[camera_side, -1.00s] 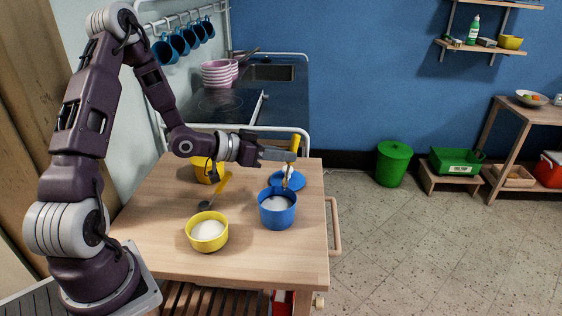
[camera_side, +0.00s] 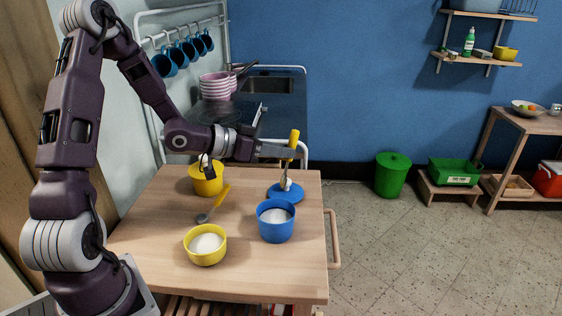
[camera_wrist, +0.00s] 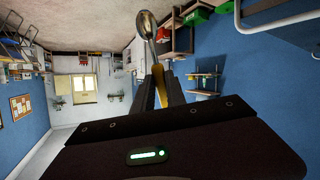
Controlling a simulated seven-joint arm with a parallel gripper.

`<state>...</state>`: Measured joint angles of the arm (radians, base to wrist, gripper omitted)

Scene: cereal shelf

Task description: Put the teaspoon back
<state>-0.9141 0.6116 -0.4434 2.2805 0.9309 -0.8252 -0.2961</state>
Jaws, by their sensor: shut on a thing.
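My gripper (camera_side: 288,151) is shut on the yellow handle of a teaspoon (camera_side: 293,140), above the far right of the wooden table. In the wrist view the teaspoon's metal bowl (camera_wrist: 148,24) sticks out beyond the fingers and looks empty. A blue bowl (camera_side: 276,228) with white contents stands just nearer than the gripper. Behind it lies a round blue piece (camera_side: 284,194) with a pale part on top; the spoon's lower end overlaps it in view, so contact is unclear.
A yellow bowl (camera_side: 205,251) with white contents stands at front left. A second yellow-handled spoon (camera_side: 222,194) lies on the table (camera_side: 160,235). A yellow pot (camera_side: 208,183) stands behind it. A rail handle (camera_side: 334,238) edges the table's right side.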

